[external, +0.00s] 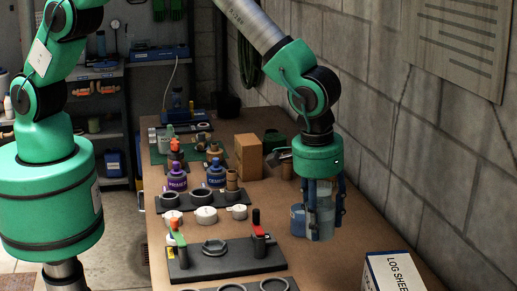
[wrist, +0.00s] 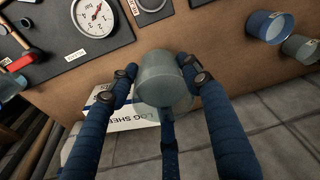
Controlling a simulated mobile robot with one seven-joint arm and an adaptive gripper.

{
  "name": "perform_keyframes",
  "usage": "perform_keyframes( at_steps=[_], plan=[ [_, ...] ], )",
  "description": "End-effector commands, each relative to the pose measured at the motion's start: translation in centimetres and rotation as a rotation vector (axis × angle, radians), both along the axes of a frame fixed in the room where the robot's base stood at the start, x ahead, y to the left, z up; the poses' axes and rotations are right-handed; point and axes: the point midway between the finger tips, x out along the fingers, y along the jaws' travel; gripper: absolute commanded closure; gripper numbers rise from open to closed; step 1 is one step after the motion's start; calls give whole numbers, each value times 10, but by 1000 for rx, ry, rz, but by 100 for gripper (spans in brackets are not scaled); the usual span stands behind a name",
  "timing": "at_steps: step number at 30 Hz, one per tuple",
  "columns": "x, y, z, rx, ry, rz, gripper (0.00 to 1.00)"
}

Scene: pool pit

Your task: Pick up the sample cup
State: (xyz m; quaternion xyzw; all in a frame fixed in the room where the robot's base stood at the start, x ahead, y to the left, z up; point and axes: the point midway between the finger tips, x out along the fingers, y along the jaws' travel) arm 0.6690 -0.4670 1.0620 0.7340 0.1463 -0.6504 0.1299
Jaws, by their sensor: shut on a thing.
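The sample cup, which I take to be the grey, translucent cup (wrist: 163,78), sits between my fingers in the wrist view. My gripper (wrist: 160,85) is shut on it, with blue fingers at its left and right and a third below. In the external view my gripper (external: 325,215) points down near the right side of the bench, and the held cup (external: 325,224) is partly hidden by the fingers. Whether its base touches the bench is hard to tell.
A blue cup (wrist: 268,26) and a grey-green cup (wrist: 302,47) stand close by in the wrist view. A log sheet box (external: 400,274) is at the near right. A black board (external: 215,262) lies left. The block wall (external: 395,150) runs along the right.

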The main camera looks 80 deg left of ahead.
Motion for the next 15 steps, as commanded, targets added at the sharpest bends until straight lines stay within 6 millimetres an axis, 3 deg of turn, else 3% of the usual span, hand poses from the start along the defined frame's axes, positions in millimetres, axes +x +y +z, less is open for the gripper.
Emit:
perform_keyframes(
  at_steps=[6,15],
  plan=[
    [-17,12,3,0,-1,-1,83],
    [-26,18,3,0,0,-1,83]
  ],
)
